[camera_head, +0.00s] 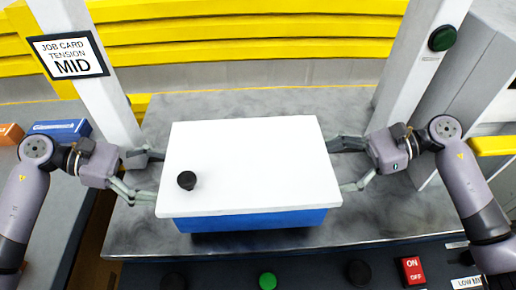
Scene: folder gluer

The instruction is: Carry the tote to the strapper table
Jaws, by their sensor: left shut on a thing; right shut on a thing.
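The tote (255,219) is a blue box topped by a flat white lid or board (255,160). It is in the middle of the head view, over the grey metal strapper table (370,215). A dark shadow shows under its front edge. I cannot tell whether it rests on the table or is slightly above it. My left gripper (152,175) is shut on the tote's left side. My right gripper (345,165) is shut on its right side. The gripped edges are partly hidden under the white top. A small black knob (187,180) is on the white top.
White posts stand at both sides, the left one with a job card reading "TENSION MID" (68,55). Yellow panels (250,40) close off the back. The front panel has a green button (267,281) and a red ON/OFF switch (413,270). A blue box (62,130) lies at far left.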

